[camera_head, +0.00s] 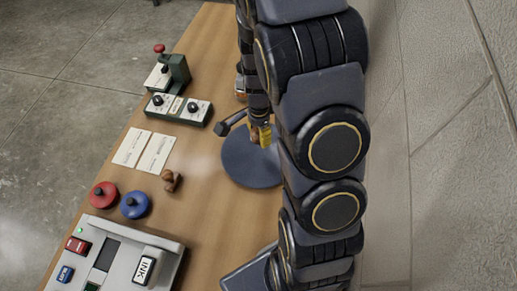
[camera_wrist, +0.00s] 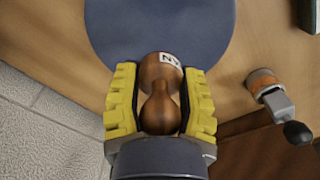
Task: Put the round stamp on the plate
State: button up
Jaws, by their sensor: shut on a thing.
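A brown wooden round stamp (camera_wrist: 160,95) with a small white lettered label is between the yellow fingers of my gripper (camera_wrist: 160,105) in the wrist view. My gripper is shut on it. A round blue-grey plate (camera_wrist: 115,30) lies just beyond the stamp in the wrist view. In the head view the plate (camera_head: 240,168) is on the wooden table, partly hidden by my arm. My gripper (camera_head: 262,136) shows only as a bit of yellow over the plate's far part. I cannot tell whether the stamp touches the plate.
A dark-handled tool (camera_wrist: 268,88) stands close beside the plate. Another brown stamp (camera_head: 172,180), white cards (camera_head: 145,150), red (camera_head: 103,194) and blue (camera_head: 134,204) knobbed discs, a grey ink tray (camera_head: 175,262) and a green-based device (camera_head: 180,109) lie to the left.

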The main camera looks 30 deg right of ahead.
aim_at(259, 152)
jog(key=shift+f, duration=3.7)
jog(key=shift+f, duration=0.15)
jog(key=o, duration=1)
